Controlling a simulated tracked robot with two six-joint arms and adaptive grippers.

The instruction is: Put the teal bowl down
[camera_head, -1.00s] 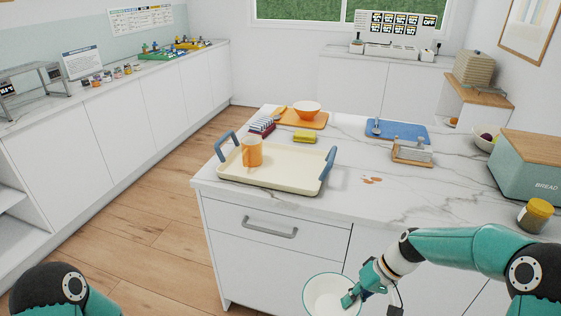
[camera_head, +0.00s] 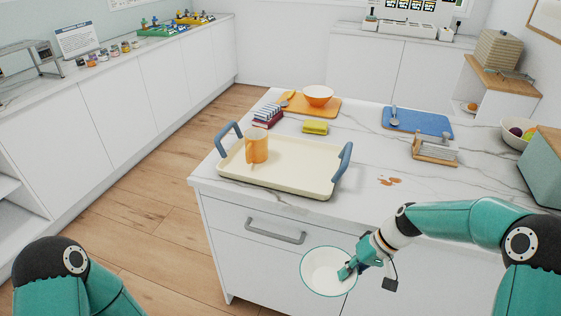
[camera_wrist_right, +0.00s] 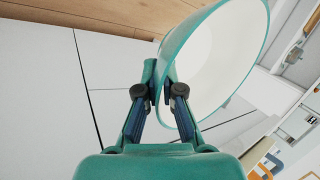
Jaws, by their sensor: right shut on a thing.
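The teal bowl (camera_head: 322,273) has a white inside and a teal rim. It hangs in front of the island's drawer front, below the countertop edge, with its open side towards the head camera. My right gripper (camera_head: 346,271) is shut on its rim at the right side. In the right wrist view the bowl (camera_wrist_right: 225,55) fills the upper right, tilted, with its wall between the fingers of the right gripper (camera_wrist_right: 163,90). My left gripper is out of view; only my left arm shows at the lower left.

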